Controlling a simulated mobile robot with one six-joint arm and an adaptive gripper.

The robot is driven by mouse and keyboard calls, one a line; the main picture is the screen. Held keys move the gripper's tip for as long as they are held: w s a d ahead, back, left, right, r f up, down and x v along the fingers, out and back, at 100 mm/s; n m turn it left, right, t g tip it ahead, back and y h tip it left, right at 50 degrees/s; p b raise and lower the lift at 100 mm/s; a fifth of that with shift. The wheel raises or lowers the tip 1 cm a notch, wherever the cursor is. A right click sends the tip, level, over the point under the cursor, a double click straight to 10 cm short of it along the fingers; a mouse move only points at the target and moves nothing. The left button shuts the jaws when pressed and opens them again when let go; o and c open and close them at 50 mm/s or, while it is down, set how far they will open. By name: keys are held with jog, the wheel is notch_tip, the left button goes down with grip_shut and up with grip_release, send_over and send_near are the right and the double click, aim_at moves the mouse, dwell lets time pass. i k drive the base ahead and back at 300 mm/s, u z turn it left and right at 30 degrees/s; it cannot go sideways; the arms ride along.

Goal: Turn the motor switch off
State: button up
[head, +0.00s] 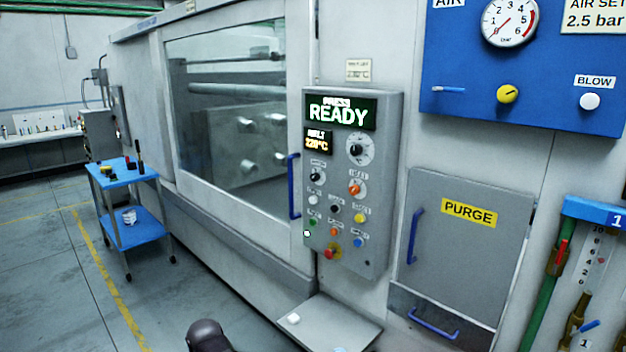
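The control panel (388,120) is a grey box on the front of the machine, in the middle of the head view. Its green display (338,113) reads READY. Below are several knobs and buttons with small labels that I cannot read surely. A black rotary switch (316,177) sits at the upper left, below the small 220°C display (318,140). A larger black dial (356,149) and an orange knob (355,189) are to its right. I cannot tell which control is the motor switch or its setting. My gripper is not in view; a dark rounded part of my arm shows at the bottom.
A blue door handle (294,186) stands just left of the panel. A grey shelf (335,325) juts out below it. The PURGE door (480,260) and blue air panel (550,60) are to the right. A blue cart (126,172) stands left; the floor between is clear.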

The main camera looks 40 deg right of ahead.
aim_at(314, 177)
jog(key=u, duration=0.1)
jog(key=k, duration=1)
jog(key=z, duration=0.5)
jog(key=i, duration=1)
